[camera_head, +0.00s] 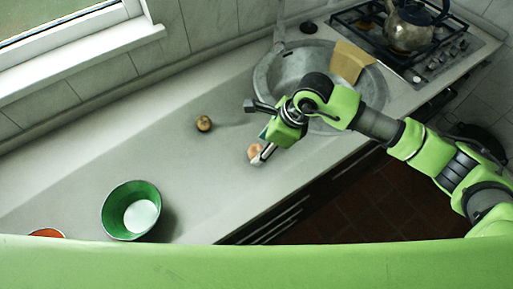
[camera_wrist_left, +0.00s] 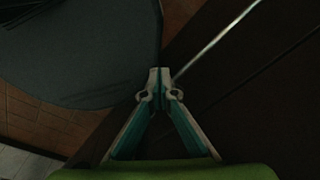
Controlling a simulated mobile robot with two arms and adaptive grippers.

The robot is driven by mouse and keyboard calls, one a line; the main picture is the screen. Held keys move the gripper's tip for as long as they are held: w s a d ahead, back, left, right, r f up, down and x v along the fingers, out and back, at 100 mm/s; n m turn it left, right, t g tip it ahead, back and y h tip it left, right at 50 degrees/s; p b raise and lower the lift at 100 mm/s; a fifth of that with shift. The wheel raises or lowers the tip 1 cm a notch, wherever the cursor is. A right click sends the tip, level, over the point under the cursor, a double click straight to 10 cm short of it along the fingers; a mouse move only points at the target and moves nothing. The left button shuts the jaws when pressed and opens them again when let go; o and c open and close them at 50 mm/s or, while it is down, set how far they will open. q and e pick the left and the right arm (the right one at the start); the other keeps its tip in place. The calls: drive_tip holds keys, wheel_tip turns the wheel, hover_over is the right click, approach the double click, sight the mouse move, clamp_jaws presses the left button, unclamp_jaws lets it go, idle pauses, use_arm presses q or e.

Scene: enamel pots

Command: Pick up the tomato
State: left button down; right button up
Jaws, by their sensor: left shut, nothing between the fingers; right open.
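A small round orange-brown thing (camera_head: 254,151) lies on the counter in the head view; I cannot tell for sure whether it is the tomato. My right gripper (camera_head: 262,156) is right beside it, fingers pointing down at the counter and partly covering it. The right gripper is open; whether it touches the thing is unclear. A second round, yellowish-brown thing (camera_head: 204,123) lies farther back and to the left, apart from the gripper. My left gripper (camera_wrist_left: 159,84) shows in the left wrist view, shut and empty, away from the countertop things.
A green bowl (camera_head: 131,210) with a pale inside bottom stands on the counter (camera_head: 80,170) at the left. An orange-red rim (camera_head: 46,232) shows at the lower left. A sink with a yellow-brown cloth (camera_head: 350,62) and a stove with a kettle (camera_head: 408,28) are at the right.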

drive_tip(key=shift+p+x, duration=0.3)
drive_tip(key=shift+x, duration=1.15)
drive_tip(key=shift+w, duration=0.1)
drive_tip(key=c, duration=1.2)
drive_tip(key=shift+r, duration=0.15)
